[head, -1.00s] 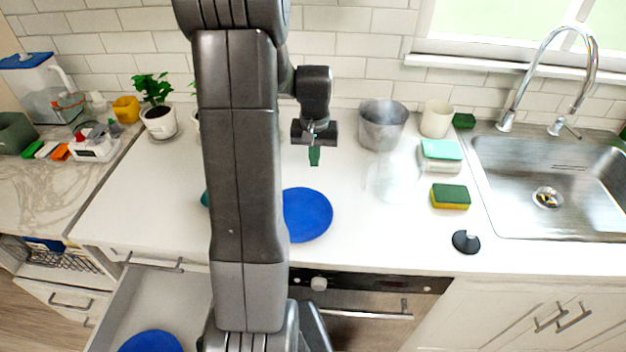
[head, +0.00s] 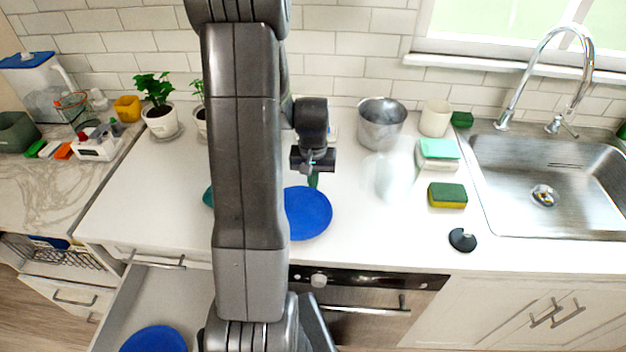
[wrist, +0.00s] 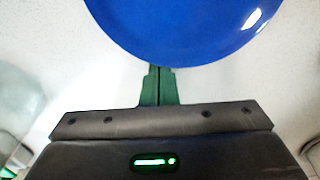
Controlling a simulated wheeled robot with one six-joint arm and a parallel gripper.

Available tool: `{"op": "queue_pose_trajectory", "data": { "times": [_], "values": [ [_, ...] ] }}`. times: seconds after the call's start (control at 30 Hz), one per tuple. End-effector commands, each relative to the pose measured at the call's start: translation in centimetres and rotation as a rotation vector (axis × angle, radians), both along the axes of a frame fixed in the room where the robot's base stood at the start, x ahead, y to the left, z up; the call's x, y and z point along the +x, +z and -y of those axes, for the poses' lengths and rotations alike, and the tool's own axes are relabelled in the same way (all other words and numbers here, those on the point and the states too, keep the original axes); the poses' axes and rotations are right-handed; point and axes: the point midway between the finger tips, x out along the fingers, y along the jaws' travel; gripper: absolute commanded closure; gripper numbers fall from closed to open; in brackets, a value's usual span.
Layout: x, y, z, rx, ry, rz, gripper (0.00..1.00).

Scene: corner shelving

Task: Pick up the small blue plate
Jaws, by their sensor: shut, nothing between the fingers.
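A blue plate (head: 308,214) lies on the white counter, its left part hidden behind my arm in the head view. It also fills the top of the wrist view (wrist: 185,25). A second blue plate (head: 154,341) lies in the open drawer at the lower left, cut off by the picture's bottom edge. I cannot tell from the views which plate is smaller. My gripper (head: 313,181) points down at the far edge of the counter plate. Its green fingers (wrist: 159,72) are together and empty, with their tips at the plate's rim; I cannot tell if they touch it.
A metal pot (head: 382,125), a clear glass vessel (head: 384,177), sponges (head: 447,195) and a black round lid (head: 462,240) stand right of the plate. The sink (head: 545,190) is farther right. Potted plants (head: 160,118) stand at the back left.

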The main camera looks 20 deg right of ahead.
Motion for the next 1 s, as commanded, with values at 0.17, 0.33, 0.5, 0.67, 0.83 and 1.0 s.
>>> {"op": "queue_pose_trajectory", "data": {
  "times": [0.17, 0.33, 0.5, 0.67, 0.83, 1.0],
  "values": [
    [-1.4, -0.2, -0.7, 0.0, 0.0, 0.001, 1.0],
    [-4.4, -0.3, -2.2, 0.0, 0.001, 0.001, 1.0],
    [-6.9, -0.1, -3.4, 0.0, 0.001, 0.0, 1.0],
    [-7.9, -0.1, -3.8, 0.0, 0.0, -0.001, 1.0],
    [-8.0, 0.0, -3.9, 0.0, 0.0, -0.001, 1.0],
    [-8.0, 0.0, -3.8, 0.0, 0.0, -0.001, 1.0]
  ]
}}
